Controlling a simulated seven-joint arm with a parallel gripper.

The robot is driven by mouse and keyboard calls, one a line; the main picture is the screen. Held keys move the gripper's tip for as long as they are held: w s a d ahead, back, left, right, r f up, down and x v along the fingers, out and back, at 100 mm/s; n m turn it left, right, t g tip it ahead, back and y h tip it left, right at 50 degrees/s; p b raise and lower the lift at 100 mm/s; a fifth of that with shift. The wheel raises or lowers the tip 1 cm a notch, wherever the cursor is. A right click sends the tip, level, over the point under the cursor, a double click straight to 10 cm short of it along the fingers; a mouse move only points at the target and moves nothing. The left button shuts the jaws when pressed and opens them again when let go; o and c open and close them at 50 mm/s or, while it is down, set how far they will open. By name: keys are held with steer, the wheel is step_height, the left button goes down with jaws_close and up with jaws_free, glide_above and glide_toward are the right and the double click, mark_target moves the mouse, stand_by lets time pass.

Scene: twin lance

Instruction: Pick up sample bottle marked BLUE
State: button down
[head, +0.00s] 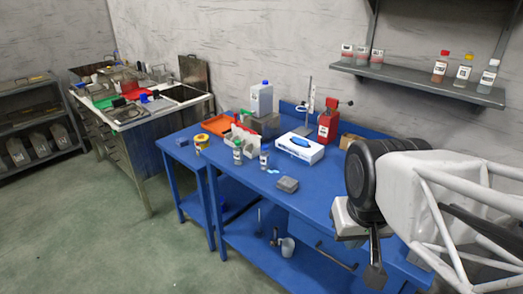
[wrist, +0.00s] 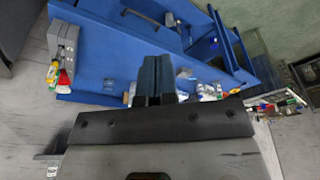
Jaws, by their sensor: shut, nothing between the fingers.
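Bottles with a red cap (head: 440,70), a yellow cap (head: 463,75) and a white cap (head: 487,77) stand on the wall shelf. The labels are too small to read, so I cannot tell which is marked BLUE. My gripper (head: 375,276) hangs at the table's front right, apart from all the bottles. In the wrist view its dark fingers (wrist: 155,78) are together and empty.
The grey wall shelf (head: 420,82) overhangs the back right. The table's front middle is clear.

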steer(key=c, duration=0.8)
jaws_free()
